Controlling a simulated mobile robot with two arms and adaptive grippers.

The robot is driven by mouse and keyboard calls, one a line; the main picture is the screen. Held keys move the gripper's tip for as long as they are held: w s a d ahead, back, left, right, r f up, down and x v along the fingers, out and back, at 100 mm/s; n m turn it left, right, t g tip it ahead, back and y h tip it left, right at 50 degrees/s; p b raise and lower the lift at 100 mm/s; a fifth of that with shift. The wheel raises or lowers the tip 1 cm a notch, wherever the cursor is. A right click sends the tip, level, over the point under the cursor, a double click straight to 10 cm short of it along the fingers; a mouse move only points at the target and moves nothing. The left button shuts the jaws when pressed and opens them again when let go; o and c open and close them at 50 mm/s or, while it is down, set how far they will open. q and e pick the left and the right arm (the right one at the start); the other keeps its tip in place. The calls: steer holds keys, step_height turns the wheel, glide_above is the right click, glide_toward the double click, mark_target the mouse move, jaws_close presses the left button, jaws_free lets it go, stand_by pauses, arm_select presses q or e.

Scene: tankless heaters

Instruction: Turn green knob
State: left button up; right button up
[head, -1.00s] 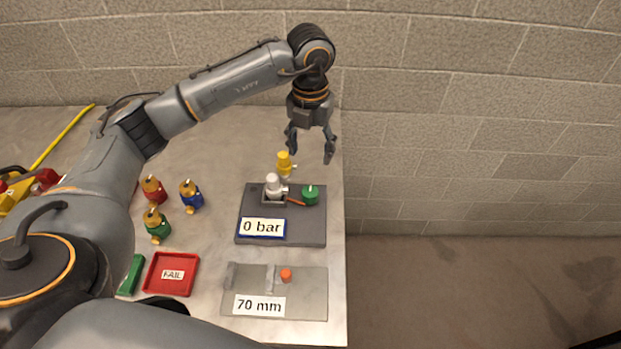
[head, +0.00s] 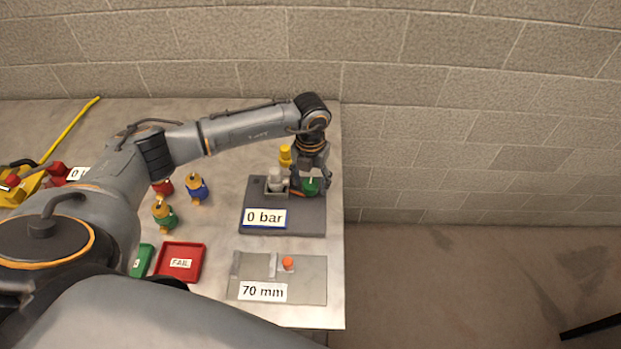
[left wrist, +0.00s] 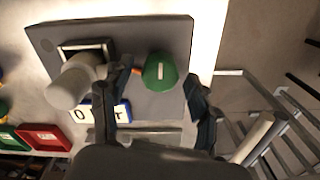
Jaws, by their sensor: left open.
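The green knob (head: 311,187) sits at the back right of a dark grey test plate (head: 285,222) labelled "0 bar". In the left wrist view the green knob (left wrist: 160,71) shows a pale mark on its top. My left gripper (head: 311,182) is lowered at the knob and open. In the left wrist view its fingers (left wrist: 160,90) stand on either side of the knob, with gaps visible. A white fitting (head: 276,179) stands in a holder beside the knob, close to the left finger. My right gripper is not in view.
A yellow fitting (head: 285,155) stands behind the plate. A "70 mm" plate (head: 310,285) with an orange button lies in front. Red, blue and green figure-like valves (head: 197,187) and a red FAIL tray (head: 180,262) are at left. The table's right edge is close by.

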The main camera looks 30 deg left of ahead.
arm_select(q)
steer(key=c, duration=1.2)
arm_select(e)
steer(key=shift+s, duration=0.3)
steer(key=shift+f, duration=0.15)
